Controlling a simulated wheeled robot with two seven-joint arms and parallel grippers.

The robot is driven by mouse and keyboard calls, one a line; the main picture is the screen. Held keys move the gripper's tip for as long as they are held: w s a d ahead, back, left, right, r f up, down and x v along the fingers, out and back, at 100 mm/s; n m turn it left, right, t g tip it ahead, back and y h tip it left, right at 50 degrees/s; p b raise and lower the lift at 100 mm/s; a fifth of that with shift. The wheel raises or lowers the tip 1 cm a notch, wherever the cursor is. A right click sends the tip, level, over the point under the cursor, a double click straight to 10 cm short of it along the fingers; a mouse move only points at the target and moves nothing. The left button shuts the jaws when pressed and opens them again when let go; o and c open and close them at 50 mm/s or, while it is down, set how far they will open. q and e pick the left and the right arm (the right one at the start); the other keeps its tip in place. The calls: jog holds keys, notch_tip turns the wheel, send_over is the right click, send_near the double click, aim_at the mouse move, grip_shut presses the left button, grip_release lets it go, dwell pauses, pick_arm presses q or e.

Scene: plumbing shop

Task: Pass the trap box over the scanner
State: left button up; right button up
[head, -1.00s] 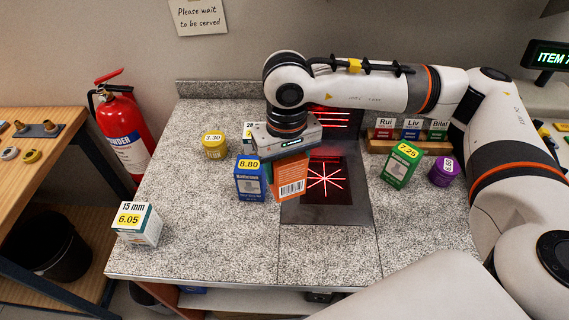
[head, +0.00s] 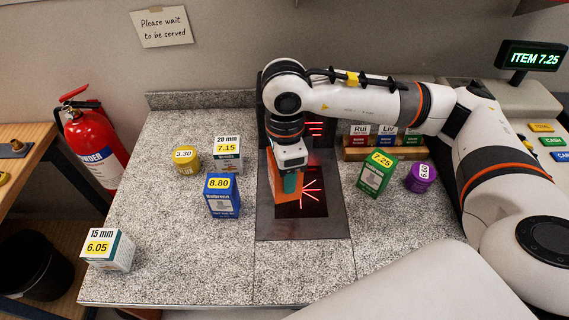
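An orange box with a teal part (head: 285,196) hangs over the scanner, and no name on it is readable. It may be the trap box. My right gripper (head: 290,170), reaching in from the right, points down and is shut on this box. The scanner (head: 300,226) is a dark plate set in the counter, with a glowing red star pattern on its glass and an upright part with red lines behind. The box covers the left part of the star pattern. Its barcode is not visible now. My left gripper is not in view.
Left of the scanner stand a blue box marked 8.80 (head: 222,197), a 28 mm box (head: 227,153), a yellow tub (head: 185,160) and a 15 mm box (head: 108,251). Right of it are a green box (head: 376,174) and a purple tub (head: 420,177). The display (head: 532,57) reads ITEM 7.25.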

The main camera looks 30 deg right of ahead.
jog(key=m, duration=0.3)
jog(key=shift+s+m, duration=0.15)
jog(key=shift+m, duration=0.25)
jog(key=m, duration=0.3)
jog(key=shift+m+p, duration=0.3)
jog(key=shift+p, duration=0.05)
jog(key=m, duration=0.4)
jog(key=shift+s+m, duration=0.1)
jog(key=shift+m, duration=0.3)
jog(key=m, duration=0.2)
jog(key=shift+d+m, duration=0.15)
jog(key=shift+m, duration=0.25)
jog(key=w+d+f+b, duration=0.2)
jog(key=w+d+f, duration=0.1)
jog(key=w, duration=0.3)
jog(key=w+d+f+b, duration=0.2)
jog(key=w+d, duration=0.1)
jog(key=w, duration=0.3)
jog(key=s+d, duration=0.2)
jog(key=d, duration=0.2)
jog(key=s+a+r+p, duration=0.5)
jog(key=s+r+p, duration=0.1)
jog(key=s+r, duration=0.4)
jog(key=shift+s+a+p, duration=0.25)
jog(key=shift+s+p, duration=0.1)
jog(key=shift+s, duration=0.3)
